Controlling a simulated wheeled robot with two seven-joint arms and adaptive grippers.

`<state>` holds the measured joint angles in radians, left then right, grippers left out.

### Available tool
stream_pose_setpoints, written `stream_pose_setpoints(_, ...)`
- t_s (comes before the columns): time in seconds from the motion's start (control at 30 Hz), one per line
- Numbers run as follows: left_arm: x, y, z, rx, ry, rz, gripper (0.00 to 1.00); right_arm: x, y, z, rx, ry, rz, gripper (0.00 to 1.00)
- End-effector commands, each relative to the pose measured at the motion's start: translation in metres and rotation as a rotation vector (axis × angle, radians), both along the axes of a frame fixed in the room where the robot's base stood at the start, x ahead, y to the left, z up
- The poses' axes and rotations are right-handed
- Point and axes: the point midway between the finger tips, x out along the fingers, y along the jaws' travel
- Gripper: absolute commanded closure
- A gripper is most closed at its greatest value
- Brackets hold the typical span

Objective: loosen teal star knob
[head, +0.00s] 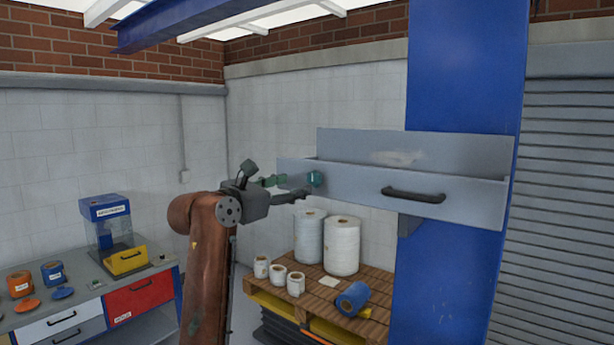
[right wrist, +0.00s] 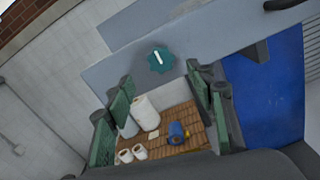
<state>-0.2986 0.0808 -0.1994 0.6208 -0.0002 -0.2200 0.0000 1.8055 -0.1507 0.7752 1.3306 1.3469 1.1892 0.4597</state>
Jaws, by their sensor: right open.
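The teal star knob (head: 315,178) sits on the left part of the front of a grey drawer-like box (head: 450,197) fixed to a blue column. The knob (right wrist: 161,59) shows whole in the right wrist view, with a white mark across its face. My right gripper (head: 287,187) is open and empty just left of the knob, apart from it. In the right wrist view its green-padded fingers (right wrist: 160,82) stand wide apart, with the knob ahead, beyond the tips and between their lines. My left gripper is not in view.
The blue column (head: 465,80) stands right of the knob. A black handle (head: 413,195) is on the same front. Below, a wooden pallet (head: 375,312) bears white rolls and a blue roll (head: 352,299). A workbench (head: 90,290) stands at left.

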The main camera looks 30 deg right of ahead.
Motion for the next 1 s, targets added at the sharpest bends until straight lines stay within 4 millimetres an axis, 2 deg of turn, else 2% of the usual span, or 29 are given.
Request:
stream_pose_setpoints(0.17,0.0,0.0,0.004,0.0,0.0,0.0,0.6,0.003,-0.014,0.003,0.02,-0.011,0.006,0.5)
stream_pose_setpoints(0.4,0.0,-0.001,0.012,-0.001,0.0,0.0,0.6,0.017,-0.049,0.004,0.017,-0.011,0.005,0.5)
stream_pose_setpoints(0.53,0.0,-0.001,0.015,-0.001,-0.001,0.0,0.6,0.023,-0.063,0.003,0.015,-0.01,0.003,0.5)
stream_pose_setpoints(0.93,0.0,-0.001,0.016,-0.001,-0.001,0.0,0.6,0.027,-0.071,0.002,0.014,-0.01,0.006,0.5)
stream_pose_setpoints(1.0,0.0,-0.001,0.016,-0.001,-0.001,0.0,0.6,0.027,-0.071,0.002,0.014,-0.01,0.006,0.54)
